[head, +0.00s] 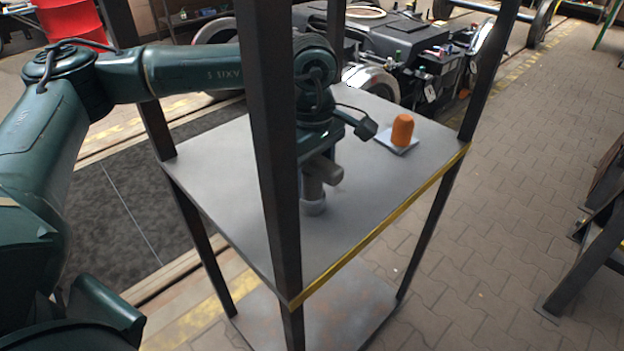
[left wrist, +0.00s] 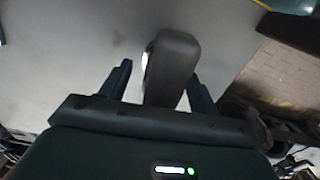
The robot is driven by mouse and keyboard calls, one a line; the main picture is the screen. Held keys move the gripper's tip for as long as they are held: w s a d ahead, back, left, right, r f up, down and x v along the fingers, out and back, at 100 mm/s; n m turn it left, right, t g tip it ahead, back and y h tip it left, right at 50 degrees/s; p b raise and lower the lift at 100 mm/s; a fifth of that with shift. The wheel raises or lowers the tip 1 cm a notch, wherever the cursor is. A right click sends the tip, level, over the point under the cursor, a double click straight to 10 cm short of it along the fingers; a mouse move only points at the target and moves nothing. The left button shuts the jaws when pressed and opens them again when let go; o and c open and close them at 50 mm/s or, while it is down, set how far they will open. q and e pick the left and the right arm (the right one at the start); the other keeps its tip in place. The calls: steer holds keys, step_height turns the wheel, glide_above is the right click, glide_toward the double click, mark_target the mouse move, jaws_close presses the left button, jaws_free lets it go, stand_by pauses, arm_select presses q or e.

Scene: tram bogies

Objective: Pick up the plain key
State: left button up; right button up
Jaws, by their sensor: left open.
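A grey key-like piece (head: 314,190) with a round foot and a stub to one side stands on the grey shelf top (head: 225,165). It seems to be the plain key; a dark post hides part of its left side. My left gripper (head: 318,152) is right above it, pointing down. In the left wrist view the dark grey top of the piece (left wrist: 173,62) sits between the two spread fingers of my left gripper (left wrist: 160,82). The fingers are open, with a gap visible on the left side. Contact on the right side cannot be told. My right gripper is not in view.
An orange rounded piece (head: 402,131) stands on a pale square plate (head: 397,144) at the back right of the shelf. Dark upright posts (head: 268,150) frame the shelf, one close in front of my left arm. The shelf's front is clear. A bogie (head: 420,50) stands behind.

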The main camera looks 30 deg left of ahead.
arm_select(q)
steer(key=shift+f, duration=0.2)
steer(key=shift+r, duration=0.1)
jaws_close()
stand_by(0.5)
